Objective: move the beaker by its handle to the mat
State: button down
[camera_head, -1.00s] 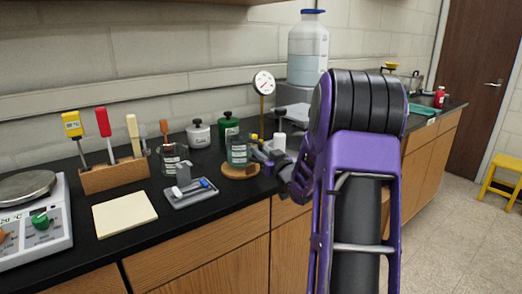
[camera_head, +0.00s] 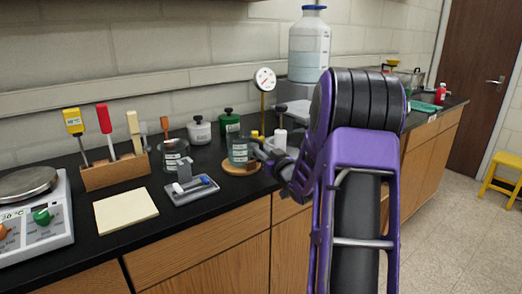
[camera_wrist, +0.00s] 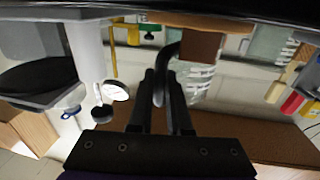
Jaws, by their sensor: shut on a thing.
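The beaker (camera_head: 239,150) is clear glass with a white-marked side and dark liquid-like content. It is at the round brown mat (camera_head: 252,168), over its middle; I cannot tell for sure whether its base touches the mat. My gripper (camera_head: 268,155) comes in from the right at the beaker's handle side. In the wrist view, the fingers (camera_wrist: 163,80) are shut on the black curved handle (camera_wrist: 168,52), with the beaker (camera_wrist: 197,82) just to the right of them. The mat's edge (camera_wrist: 180,20) shows at the top of the wrist view.
A second beaker (camera_head: 172,158) and a grey tray (camera_head: 192,192) with small items stand to the left. A cream pad (camera_head: 125,211), a tool rack (camera_head: 113,173) and a scale (camera_head: 38,225) are farther left. Jars (camera_head: 199,131) and a dial gauge (camera_head: 265,80) stand behind.

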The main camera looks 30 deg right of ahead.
jog(key=shift+f, duration=0.15)
jog(key=c, duration=0.8)
grip_release()
jog(key=shift+s, duration=0.1)
